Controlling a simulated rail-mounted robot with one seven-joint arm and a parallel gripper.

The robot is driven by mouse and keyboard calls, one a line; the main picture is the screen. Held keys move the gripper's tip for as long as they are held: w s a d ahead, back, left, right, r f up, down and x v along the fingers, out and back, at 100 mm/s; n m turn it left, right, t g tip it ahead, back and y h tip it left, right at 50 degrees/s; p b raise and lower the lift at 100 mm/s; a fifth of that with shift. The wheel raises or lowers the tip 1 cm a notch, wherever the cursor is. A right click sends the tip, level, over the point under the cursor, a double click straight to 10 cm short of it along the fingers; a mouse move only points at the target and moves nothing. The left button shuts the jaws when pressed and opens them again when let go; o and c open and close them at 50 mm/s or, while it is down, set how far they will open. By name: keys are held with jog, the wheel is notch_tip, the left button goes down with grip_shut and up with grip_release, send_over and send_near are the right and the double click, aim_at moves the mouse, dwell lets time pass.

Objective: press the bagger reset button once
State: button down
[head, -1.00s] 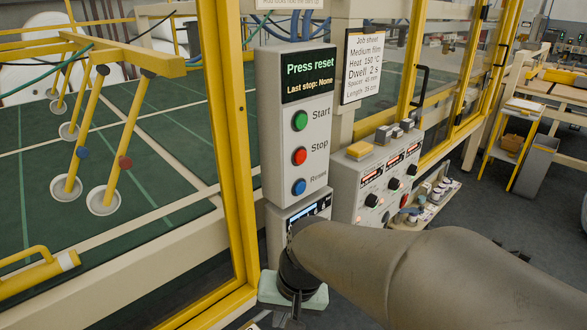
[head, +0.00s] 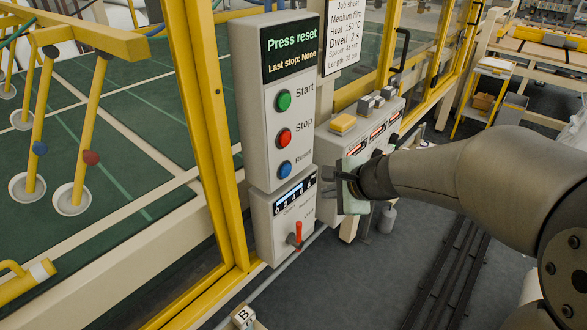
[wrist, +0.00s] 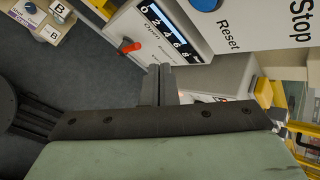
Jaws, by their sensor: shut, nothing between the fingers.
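The grey control box (head: 262,110) carries a green Start button (head: 284,101), a red Stop button (head: 284,137) and a blue Reset button (head: 285,169), lowest of the three. Its screen (head: 290,50) reads "Press reset" and "Last stop: None". In the wrist view the blue Reset button (wrist: 206,4) is cut by the top edge, beside its "Reset" label. My gripper (head: 326,182) is shut and empty, to the right of the Reset button and apart from it. In the wrist view its closed fingers (wrist: 158,84) point towards the boxes.
Below is a smaller box with a scale (head: 293,197) and a red lever (head: 297,234). A heater panel (head: 368,135) with a yellow button stands behind my gripper. A yellow frame post (head: 205,130) rises left of the control box. Open floor lies in front.

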aim_at(288, 176)
jog(key=shift+a, duration=0.1)
jog(key=w+a+p, duration=0.3)
jog(key=w+a, duration=0.2)
jog(key=a, duration=0.2)
dwell(0.4)
jog(key=shift+w, duration=0.15)
dwell(1.7)
jog(key=shift+w+a, duration=0.25)
jog(key=shift+a, duration=0.05)
jog(key=shift+w+a+p, duration=0.25)
jog(key=shift+a+p, duration=0.15)
dwell(0.8)
jog(key=shift+s+d+b, duration=0.55)
jog(key=shift+d, duration=0.2)
